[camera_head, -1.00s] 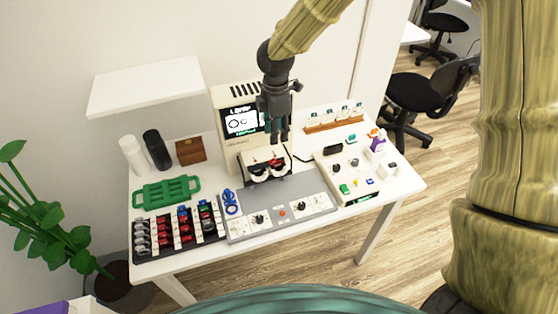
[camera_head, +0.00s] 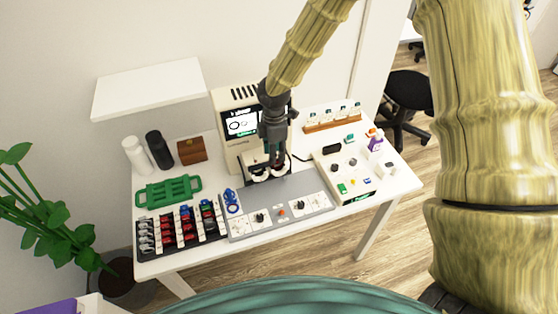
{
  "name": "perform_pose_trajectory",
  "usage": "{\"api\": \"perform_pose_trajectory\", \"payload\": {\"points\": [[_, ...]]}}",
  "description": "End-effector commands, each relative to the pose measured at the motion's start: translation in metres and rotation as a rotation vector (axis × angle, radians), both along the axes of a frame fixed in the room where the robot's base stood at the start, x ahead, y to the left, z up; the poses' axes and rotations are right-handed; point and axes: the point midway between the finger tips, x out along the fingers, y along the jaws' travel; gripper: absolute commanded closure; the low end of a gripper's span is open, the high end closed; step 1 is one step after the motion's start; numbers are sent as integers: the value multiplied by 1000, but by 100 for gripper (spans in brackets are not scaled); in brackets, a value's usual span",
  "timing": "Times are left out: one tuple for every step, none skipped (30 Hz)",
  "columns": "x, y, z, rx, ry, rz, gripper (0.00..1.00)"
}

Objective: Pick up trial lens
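A black tray (camera_head: 142,250) at the table's front left holds several small trial lenses (camera_head: 186,228) in rows, with grey, red and blue ones. My gripper (camera_head: 277,165) points down in front of the white machine with a screen (camera_head: 242,121), right at the machine's front opening. The fingertips are dark and small, so I cannot tell whether they are open or hold anything. The gripper hides part of the machine's front and the red parts there.
A green rack (camera_head: 167,191) and a blue object (camera_head: 231,201) lie near the tray. A grey panel (camera_head: 290,190) with knobs lies in front of the machine. A control box (camera_head: 345,180) stands right. Bottles (camera_head: 157,150) and a brown box (camera_head: 191,151) stand back left.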

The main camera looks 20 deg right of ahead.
Motion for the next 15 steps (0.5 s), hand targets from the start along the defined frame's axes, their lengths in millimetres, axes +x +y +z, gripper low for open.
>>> {"api": "perform_pose_trajectory", "payload": {"points": [[-1, 1, -2, -1, 3, 2, 67], [-2, 1, -6, -1, 3, 3, 67], [-1, 1, -11, -1, 2, 2, 67], [-1, 1, -14, -1, 2, 2, 67], [-1, 1, -16, -2, 2, 1, 67], [-1, 0, -19, -2, 2, 1, 67], [-1, 0, -21, -2, 1, 1, 67], [-1, 0, -23, -2, 1, 1, 67], [-1, 0, -25, -1, 0, 2, 67], [-1, 0, -26, -1, -1, 2, 67], [0, 1, -26, -1, -1, 2, 67], [0, 1, -27, -1, -1, 2, 67], [0, 1, -27, -1, -1, 2, 67], [0, 1, -27, -1, -1, 2, 67], [0, 1, -27, -1, -1, 2, 67]]}}
